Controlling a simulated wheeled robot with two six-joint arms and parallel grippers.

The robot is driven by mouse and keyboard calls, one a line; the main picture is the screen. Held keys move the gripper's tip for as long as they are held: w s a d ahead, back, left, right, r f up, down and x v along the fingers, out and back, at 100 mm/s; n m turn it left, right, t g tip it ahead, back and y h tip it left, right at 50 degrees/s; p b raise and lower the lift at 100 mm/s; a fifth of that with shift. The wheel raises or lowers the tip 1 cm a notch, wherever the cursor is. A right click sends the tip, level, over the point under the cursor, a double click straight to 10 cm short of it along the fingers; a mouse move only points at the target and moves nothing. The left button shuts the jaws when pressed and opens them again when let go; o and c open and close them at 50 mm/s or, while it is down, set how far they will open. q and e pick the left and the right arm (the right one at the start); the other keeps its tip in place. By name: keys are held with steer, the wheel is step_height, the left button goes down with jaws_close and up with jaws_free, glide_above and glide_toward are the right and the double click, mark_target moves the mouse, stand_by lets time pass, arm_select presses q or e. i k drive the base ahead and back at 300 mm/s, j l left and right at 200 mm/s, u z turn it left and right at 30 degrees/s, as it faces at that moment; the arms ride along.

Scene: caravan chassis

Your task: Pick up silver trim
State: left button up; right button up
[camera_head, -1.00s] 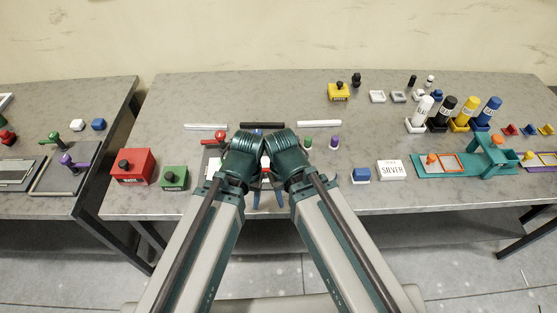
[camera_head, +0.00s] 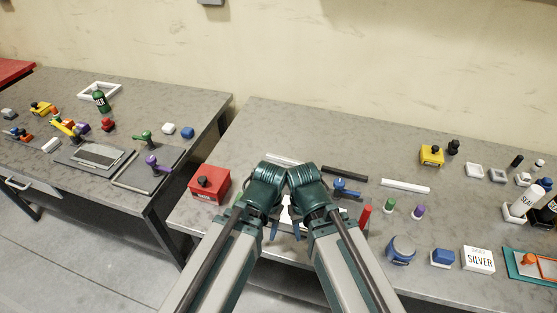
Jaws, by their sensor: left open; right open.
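Three thin strips lie in a row along the back half of the right-hand table. The left strip (camera_head: 284,159) is pale grey, the middle strip (camera_head: 344,173) is black and the right strip (camera_head: 405,185) is white. The pale grey one looks most like silver trim, though its finish is hard to tell. My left gripper (camera_head: 272,231) and my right gripper (camera_head: 297,230) are close together at the table's front, nearer to me than the strips. Both are open and hold nothing I can see. My own arms hide much of them.
A red box (camera_head: 209,184) stands left of my arms. A blue-handled tool (camera_head: 345,187), a red cylinder (camera_head: 365,216) and a white block marked SILVER (camera_head: 478,259) are to the right. A gap separates this table from the left table (camera_head: 205,110), which holds several tools.

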mark_target(269, 155)
steer(key=j+z, duration=0.1)
steer(key=z, duration=2.1)
steer(key=k+j, duration=0.15)
steer(key=j, duration=0.2)
steer(key=k+j, duration=0.15)
steer(key=j, duration=0.2)
steer(key=k+j, duration=0.2)
steer(key=j, duration=0.15)
steer(key=k+j, duration=0.15)
steer(key=j, duration=0.15)
